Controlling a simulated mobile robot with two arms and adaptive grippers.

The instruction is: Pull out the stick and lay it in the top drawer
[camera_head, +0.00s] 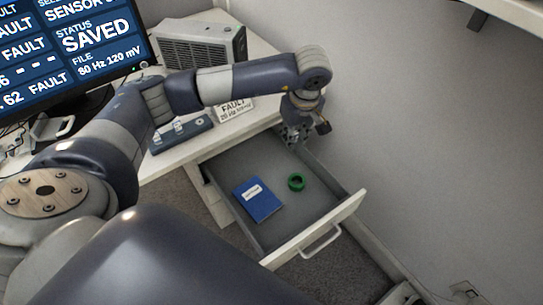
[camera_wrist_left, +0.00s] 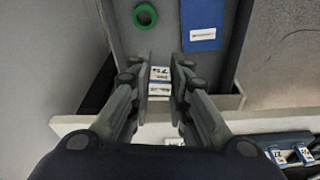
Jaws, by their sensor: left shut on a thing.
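My left gripper (camera_head: 295,138) hangs over the inner end of the open top drawer (camera_head: 315,237), beside the desk edge. In the left wrist view the fingers (camera_wrist_left: 159,75) are shut on a small stick with a white printed label (camera_wrist_left: 160,73). The stick is held above the drawer's back part. In the head view I cannot make the stick out at the gripper. A dark holder (camera_head: 183,136) with small pale parts stands on the desk. My right gripper is not in view.
A blue notebook (camera_head: 258,200) and a green ring (camera_head: 296,182) lie in the drawer, with bare floor around them. A FAULT card (camera_head: 235,108), a grey vented box (camera_head: 203,43) and a monitor (camera_head: 75,50) stand on the desk. A wall is close on the right.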

